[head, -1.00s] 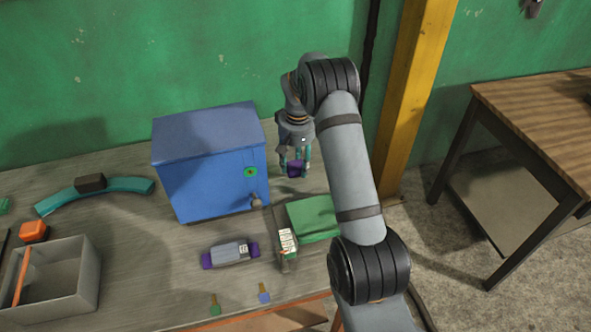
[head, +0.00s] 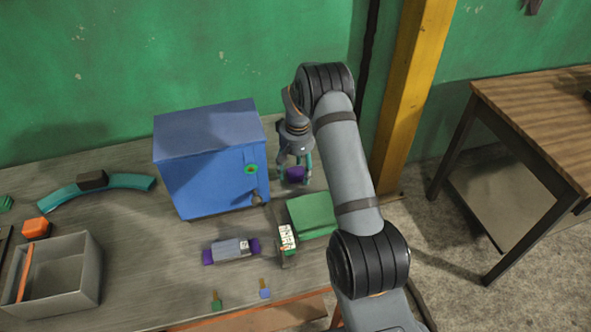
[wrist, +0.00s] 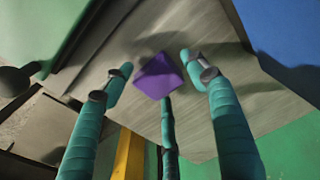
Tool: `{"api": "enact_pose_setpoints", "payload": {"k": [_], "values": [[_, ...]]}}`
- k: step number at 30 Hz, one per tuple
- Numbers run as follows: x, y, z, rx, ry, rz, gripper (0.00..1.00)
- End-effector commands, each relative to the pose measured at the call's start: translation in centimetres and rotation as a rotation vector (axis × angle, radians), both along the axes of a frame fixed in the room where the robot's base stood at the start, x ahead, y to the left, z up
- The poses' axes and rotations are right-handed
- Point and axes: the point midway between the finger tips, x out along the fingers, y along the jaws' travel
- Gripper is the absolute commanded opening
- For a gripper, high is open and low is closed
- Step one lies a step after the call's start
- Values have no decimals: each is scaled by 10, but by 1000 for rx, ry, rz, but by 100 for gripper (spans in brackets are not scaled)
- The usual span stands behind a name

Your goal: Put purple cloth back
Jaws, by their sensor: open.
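The purple cloth (head: 296,175) is a small folded block on the grey workbench, right of the blue cabinet. My gripper (head: 295,174) is above and around it, pointing down. In the wrist view the purple cloth (wrist: 158,76) lies between the teal fingers of my gripper (wrist: 160,82), with gaps to the left and right fingers. A third finger is below it in that view; I cannot tell whether it touches. My gripper is open.
The blue cabinet (head: 205,165) stands close left of my gripper. A green block (head: 312,215) with a labelled end is in front. A purple-ended cylinder (head: 230,251), a grey bin (head: 62,275) and a teal arc (head: 120,182) lie further left.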

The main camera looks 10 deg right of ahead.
Motion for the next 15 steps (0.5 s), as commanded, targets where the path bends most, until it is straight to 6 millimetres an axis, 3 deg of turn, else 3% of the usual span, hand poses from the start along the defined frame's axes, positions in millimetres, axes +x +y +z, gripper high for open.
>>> {"api": "enact_pose_setpoints", "payload": {"k": [10,15], "values": [[0,0,2,0,0,0,62],[1,0,18,0,-5,0,62]]}}
